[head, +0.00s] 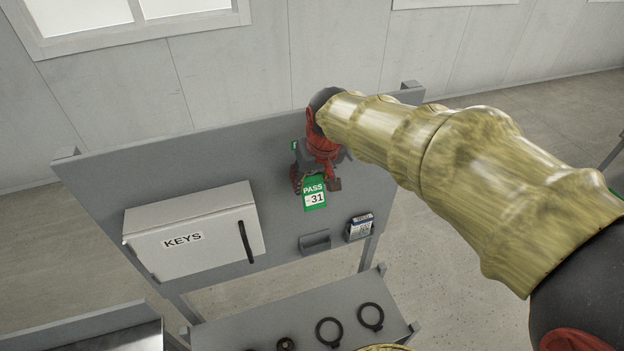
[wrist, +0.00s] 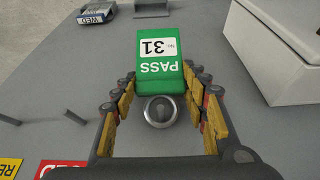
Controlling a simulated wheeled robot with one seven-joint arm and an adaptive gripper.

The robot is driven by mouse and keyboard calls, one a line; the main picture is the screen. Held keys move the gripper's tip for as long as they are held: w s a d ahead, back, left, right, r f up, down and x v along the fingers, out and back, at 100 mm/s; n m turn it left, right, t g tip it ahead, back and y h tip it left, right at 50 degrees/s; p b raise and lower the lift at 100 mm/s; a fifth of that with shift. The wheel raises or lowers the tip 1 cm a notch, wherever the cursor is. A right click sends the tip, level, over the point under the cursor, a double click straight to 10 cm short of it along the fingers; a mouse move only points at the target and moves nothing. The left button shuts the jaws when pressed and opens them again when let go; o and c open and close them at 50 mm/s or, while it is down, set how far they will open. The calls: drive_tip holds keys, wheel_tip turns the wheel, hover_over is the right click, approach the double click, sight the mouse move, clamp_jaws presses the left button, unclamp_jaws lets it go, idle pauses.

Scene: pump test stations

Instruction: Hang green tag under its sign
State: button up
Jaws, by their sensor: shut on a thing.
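The green tag (head: 314,193) reads "PASS 31". My gripper (head: 318,181) is shut on it in front of the grey board. In the wrist view the tag (wrist: 162,62) appears upside down between the two fingers of my gripper (wrist: 162,88). A round metal piece (wrist: 160,111) shows at the tag's edge between the fingers; I cannot tell what it belongs to. In the head view a small green edge (head: 295,146) shows beside my gripper, mostly hidden. Whether the tag touches the board cannot be told.
The grey board (head: 110,180) carries a white KEYS cabinet (head: 195,236), a small grey holder (head: 314,242) and a calendar-like block (head: 360,227). Yellow (wrist: 8,168) and red (wrist: 62,170) signs and a small peg (wrist: 10,119) show in the wrist view. Black rings (head: 329,331) lie on the shelf below.

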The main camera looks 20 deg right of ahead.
idle(0.9)
drive_tip(key=o, duration=1.1)
drive_tip(key=shift+c, duration=0.2)
drive_tip(key=v, duration=1.2)
drive_tip(key=s+f+b, duration=0.5)
drive_tip(key=f+b, duration=0.3)
drive_tip(key=f, duration=0.2)
drive_tip(key=s+f+b, duration=0.6)
drive_tip(key=f+b, duration=0.2)
drive_tip(key=f, duration=0.3)
drive_tip(key=s+f+t+b, duration=0.1)
drive_tip(key=s+f+b, duration=0.5)
drive_tip(key=f+b, duration=0.3)
drive_tip(key=shift+s+f, duration=0.2)
drive_tip(key=shift+f, duration=1.05)
